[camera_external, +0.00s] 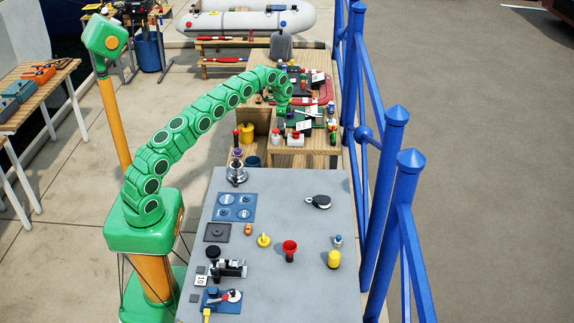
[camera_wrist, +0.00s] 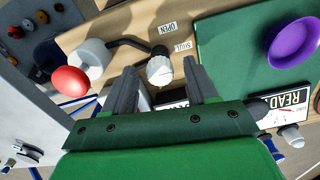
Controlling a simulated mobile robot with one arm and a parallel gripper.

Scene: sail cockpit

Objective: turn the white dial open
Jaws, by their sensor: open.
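The white dial (camera_wrist: 159,71) is a small round knob, upper middle in the wrist view, on a wooden bench with a dark bent pipe beside it. Labels reading OPEN (camera_wrist: 167,27) and SHUT (camera_wrist: 183,46) lie just beyond it. My gripper (camera_wrist: 161,66) is open, with one dark finger on each side of the dial. I cannot tell whether either finger touches it. In the external view my gripper (camera_external: 283,107) is low over the far bench, and the dial cannot be made out there.
A red ball-topped knob (camera_wrist: 70,81) on a white base stands left of the dial. A green board (camera_wrist: 245,50) with a purple bowl-like piece (camera_wrist: 295,42) lies to the right. Blue railing (camera_external: 357,90) runs right of the bench.

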